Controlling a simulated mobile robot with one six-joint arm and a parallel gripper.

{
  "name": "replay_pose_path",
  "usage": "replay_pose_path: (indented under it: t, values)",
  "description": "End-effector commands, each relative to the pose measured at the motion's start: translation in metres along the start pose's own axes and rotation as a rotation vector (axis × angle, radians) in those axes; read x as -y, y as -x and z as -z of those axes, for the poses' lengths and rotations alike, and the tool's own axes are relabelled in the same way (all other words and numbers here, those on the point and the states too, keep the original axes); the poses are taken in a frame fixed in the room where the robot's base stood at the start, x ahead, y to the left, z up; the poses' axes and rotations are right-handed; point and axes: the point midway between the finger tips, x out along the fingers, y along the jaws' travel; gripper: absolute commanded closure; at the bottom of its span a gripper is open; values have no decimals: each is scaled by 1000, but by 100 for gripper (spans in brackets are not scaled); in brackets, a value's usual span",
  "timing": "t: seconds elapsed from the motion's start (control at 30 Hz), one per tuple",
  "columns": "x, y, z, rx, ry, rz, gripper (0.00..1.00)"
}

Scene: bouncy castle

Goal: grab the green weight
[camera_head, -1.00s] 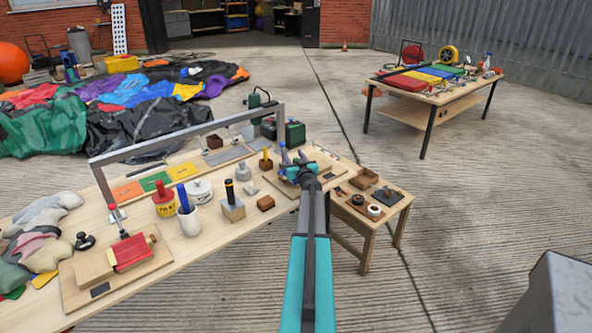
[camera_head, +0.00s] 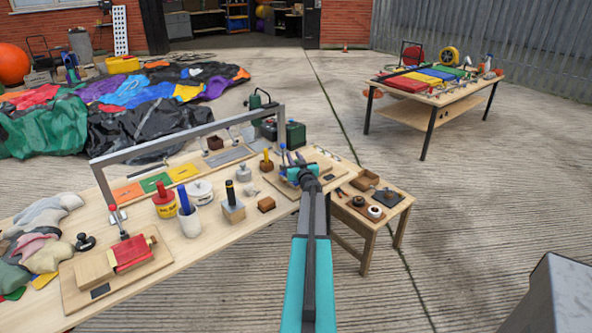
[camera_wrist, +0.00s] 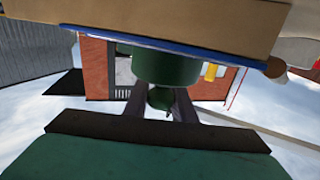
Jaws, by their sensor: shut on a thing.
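The green weight (camera_wrist: 165,68) shows in the wrist view as a dark green cylinder with a narrower green knob. My gripper (camera_wrist: 160,104) is shut on the knob, with one dark finger on each side of it. The weight's broad end is against or very close to a blue-edged surface (camera_wrist: 150,42) at the top of that view; I cannot tell whether they touch. In the head view my gripper (camera_head: 296,160) is at the right end of the long wooden table (camera_head: 225,240), and the weight is mostly hidden by it.
A grey metal frame (camera_head: 190,134) spans the table behind my gripper. A low side table (camera_head: 383,217) stands at the right.

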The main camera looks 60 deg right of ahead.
Motion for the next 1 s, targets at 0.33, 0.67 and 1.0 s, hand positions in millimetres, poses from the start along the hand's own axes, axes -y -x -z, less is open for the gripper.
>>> replay_pose_path:
  t: [0.33,0.67,1.0]
  values:
    - [0,0,8,-3,0,1,100]
    - [0,6,38,-2,1,0,100]
    - [4,45,41,-2,-1,0,100]
